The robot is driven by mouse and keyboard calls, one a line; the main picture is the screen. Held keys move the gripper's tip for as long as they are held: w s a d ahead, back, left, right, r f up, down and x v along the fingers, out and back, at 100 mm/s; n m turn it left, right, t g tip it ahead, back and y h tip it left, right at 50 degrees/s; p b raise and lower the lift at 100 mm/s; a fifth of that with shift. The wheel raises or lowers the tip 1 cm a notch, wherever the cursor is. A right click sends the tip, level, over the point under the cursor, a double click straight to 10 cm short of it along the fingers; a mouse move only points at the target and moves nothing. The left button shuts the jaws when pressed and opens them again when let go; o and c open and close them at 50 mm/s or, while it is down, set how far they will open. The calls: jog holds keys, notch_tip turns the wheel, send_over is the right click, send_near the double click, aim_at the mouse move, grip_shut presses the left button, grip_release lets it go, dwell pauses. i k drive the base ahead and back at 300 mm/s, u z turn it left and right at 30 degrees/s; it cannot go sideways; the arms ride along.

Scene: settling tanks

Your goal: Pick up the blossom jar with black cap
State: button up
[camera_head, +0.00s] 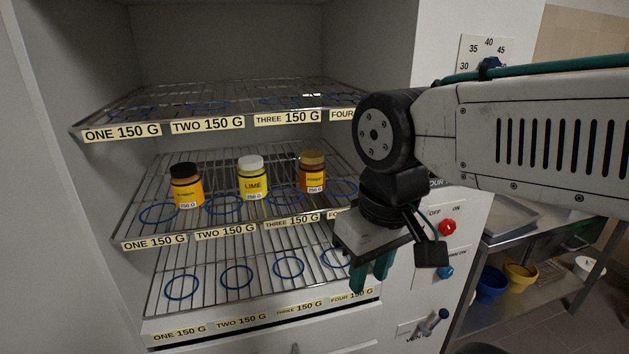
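The jar with the black cap (187,187) stands upright on the left of the middle wire shelf. It has a yellow-orange label whose name is too small to read surely. My gripper (371,277) hangs fingers-down at the right front of the cabinet, well to the right of this jar and lower in the picture. Its two green fingers are apart with nothing seen between them.
A LIME jar with a white cap (253,178) and an amber jar with a gold-brown cap (312,172) stand to the right on the same shelf. The upper shelf (215,108) and lower shelf (260,262) carry only blue rings.

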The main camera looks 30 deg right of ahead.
aim_at(186, 182)
jog(key=z, duration=1.25)
jog(key=k, duration=0.9)
jog(key=u, duration=0.8)
jog(key=i, duration=1)
